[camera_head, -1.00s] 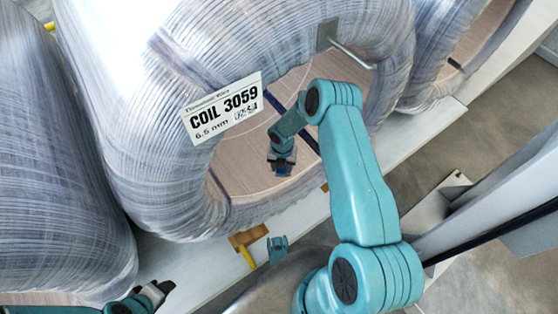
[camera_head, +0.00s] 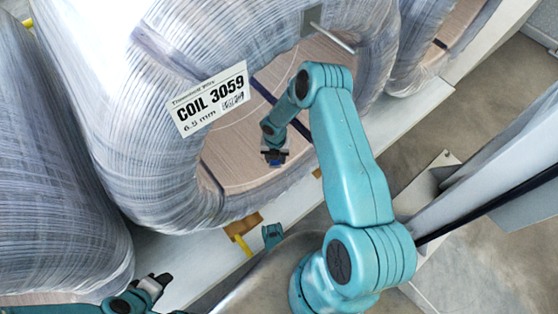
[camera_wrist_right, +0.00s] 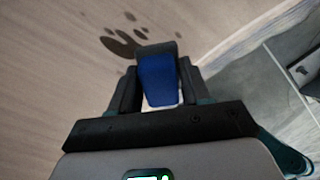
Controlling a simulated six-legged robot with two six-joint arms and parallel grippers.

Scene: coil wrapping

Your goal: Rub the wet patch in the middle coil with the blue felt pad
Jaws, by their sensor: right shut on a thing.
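The middle coil (camera_head: 135,115) is a large ring of film-wrapped wire labelled COIL 3059, with a wood-coloured inner surface (camera_head: 240,150). My right gripper (camera_head: 274,157) reaches into its opening. In the right wrist view it is shut on the blue felt pad (camera_wrist_right: 157,82), which has a dark grey end. The wet patch (camera_wrist_right: 120,43) shows there as dark blotches on the wood-coloured surface, just beyond and left of the pad's end. I cannot tell whether the pad touches the surface. In the head view I cannot make out the patch. My left gripper (camera_head: 152,283) looks open and empty at the lower left.
Another wrapped coil (camera_head: 50,170) stands at the left and a third (camera_head: 425,45) at the upper right. A metal bracket with a rod (camera_head: 325,30) sits at the middle coil's upper edge. A brown block with a yellow strip (camera_head: 243,230) lies below the coil.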

